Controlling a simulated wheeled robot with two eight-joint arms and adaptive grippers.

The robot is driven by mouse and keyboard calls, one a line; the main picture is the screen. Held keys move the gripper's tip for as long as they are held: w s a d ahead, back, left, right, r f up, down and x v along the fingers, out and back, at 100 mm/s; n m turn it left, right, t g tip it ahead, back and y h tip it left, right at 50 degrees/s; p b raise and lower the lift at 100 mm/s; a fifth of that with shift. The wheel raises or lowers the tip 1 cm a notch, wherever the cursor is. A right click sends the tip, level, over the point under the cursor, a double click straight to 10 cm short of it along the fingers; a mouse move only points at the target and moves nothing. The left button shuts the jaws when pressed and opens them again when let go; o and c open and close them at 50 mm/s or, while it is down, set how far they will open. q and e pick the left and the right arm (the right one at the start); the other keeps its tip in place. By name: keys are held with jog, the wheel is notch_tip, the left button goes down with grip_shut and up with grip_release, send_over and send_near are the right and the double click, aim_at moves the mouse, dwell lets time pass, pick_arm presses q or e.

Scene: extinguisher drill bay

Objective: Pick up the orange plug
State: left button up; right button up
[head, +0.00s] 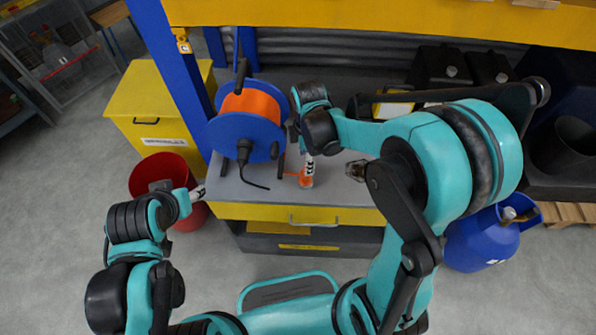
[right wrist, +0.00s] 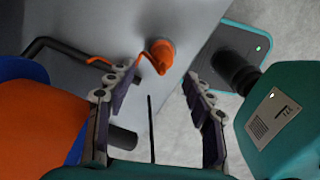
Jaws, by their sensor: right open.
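The orange plug (head: 306,180) stands near the front edge of the grey bench top (head: 345,200), with a short orange cord on its left. It also shows in the right wrist view (right wrist: 161,52), just beyond the fingertips and between their lines. My right gripper (head: 307,157) is above the plug and partly hides it in the head view. In the right wrist view its fingers (right wrist: 155,85) are wide apart with nothing between them.
A blue reel with an orange drum (head: 251,104) stands on the bench left of the plug, its black cable and plug hanging down. A yellow drawer (head: 270,213) is below the bench top. A blue jug (head: 482,240) stands on the floor at right. Blue uprights flank the bench.

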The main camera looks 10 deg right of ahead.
aim_at(305, 178)
notch_tip(305, 178, down, 2)
jog(key=shift+s+f+b, duration=0.1)
jog(key=shift+f+b, duration=0.05)
jog(key=shift+b, duration=0.25)
notch_tip(305, 178, down, 4)
jog(key=shift+s+f+b, duration=0.1)
jog(key=shift+f+b, duration=0.1)
jog(key=shift+b, duration=0.95)
jog(key=shift+f, duration=0.35)
jog(key=shift+r, duration=0.1)
jog(key=shift+c, duration=1.1)
grip_shut()
